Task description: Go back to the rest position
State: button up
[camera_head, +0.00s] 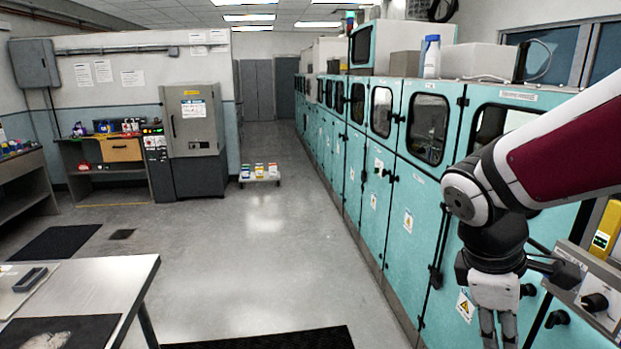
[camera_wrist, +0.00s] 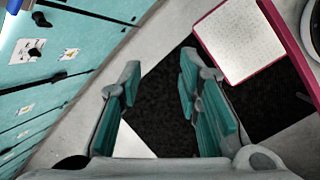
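My gripper (camera_head: 498,326) hangs pointing down at the lower right of the head view, in front of the teal cabinets. In the wrist view my gripper (camera_wrist: 158,95) has its two fingers well apart, with nothing between them. Beneath it are the grey floor and a black floor mat. My arm reaches in from the right edge of the head view and bends down at the wrist. The fingertips are partly cut off at the bottom of the head view.
A row of teal cabinets (camera_head: 395,205) runs along the right side. A control panel (camera_head: 597,300) with knobs is close to my gripper. A metal table (camera_head: 100,285) stands at the lower left. A low cart (camera_head: 259,179) stands farther back. The middle floor (camera_head: 250,260) is clear.

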jog(key=s+a+r+m+t+y, duration=0.4)
jog(key=a+r+m, duration=0.3)
jog(key=a+m, duration=0.3)
jog(key=shift+s+a+r+t, duration=0.2)
jog(key=shift+s+a+t, duration=0.3)
jog(key=shift+s+t, duration=0.2)
